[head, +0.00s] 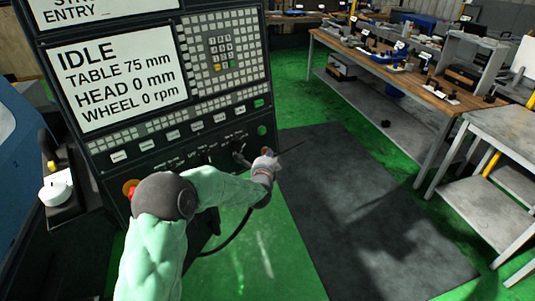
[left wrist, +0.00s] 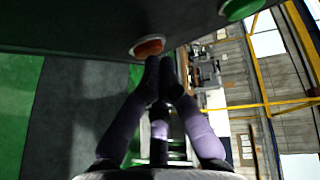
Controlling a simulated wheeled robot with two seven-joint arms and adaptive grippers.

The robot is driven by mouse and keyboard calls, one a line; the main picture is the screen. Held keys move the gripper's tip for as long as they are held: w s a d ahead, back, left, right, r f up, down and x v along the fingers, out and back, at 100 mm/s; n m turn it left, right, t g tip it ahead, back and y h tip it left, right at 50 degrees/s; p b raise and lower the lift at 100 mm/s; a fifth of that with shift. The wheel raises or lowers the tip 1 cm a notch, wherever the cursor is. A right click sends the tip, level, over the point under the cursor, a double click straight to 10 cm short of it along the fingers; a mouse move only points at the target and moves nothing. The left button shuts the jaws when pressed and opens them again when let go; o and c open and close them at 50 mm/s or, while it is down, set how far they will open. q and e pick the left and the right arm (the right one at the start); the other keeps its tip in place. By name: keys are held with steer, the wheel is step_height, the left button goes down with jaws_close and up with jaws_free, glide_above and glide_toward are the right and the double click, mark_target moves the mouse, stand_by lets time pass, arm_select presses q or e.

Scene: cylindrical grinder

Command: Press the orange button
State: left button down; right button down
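The orange button (left wrist: 148,47) is a round orange-red cap in a pale ring on the dark panel, at the upper middle of the left wrist view. In the head view I cannot make it out; my left gripper seems to cover it. My left gripper (head: 267,160) is at the panel's lower right edge, below a green button (head: 262,130). In the left wrist view its two fingers (left wrist: 161,68) come together, empty, with their tips close by the orange button. I cannot tell whether they touch it. My right gripper is not in view.
The control panel (head: 215,105) has a screen reading IDLE, keys and switches. A red knob (head: 130,187) sits at its lower left. The green button also shows in the left wrist view (left wrist: 240,8). A dark mat (head: 365,220) and workbenches (head: 400,80) lie to the right.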

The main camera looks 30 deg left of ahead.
arm_select(q)
steer(key=shift+s, duration=0.1)
steer(key=shift+s+d+r+p, duration=0.15)
steer(key=shift+s+d+p, duration=0.1)
steer(key=shift+d+p, duration=0.45)
steer(key=shift+d, duration=0.2)
steer(key=d, duration=0.1)
steer(key=s+d+p, duration=0.1)
steer(key=d, duration=0.1)
steer(key=d+p, duration=0.1)
steer(key=shift+s+d+r, duration=0.25)
steer(key=shift+d+r, duration=0.05)
steer(key=shift+r, duration=0.1)
stand_by(0.6)
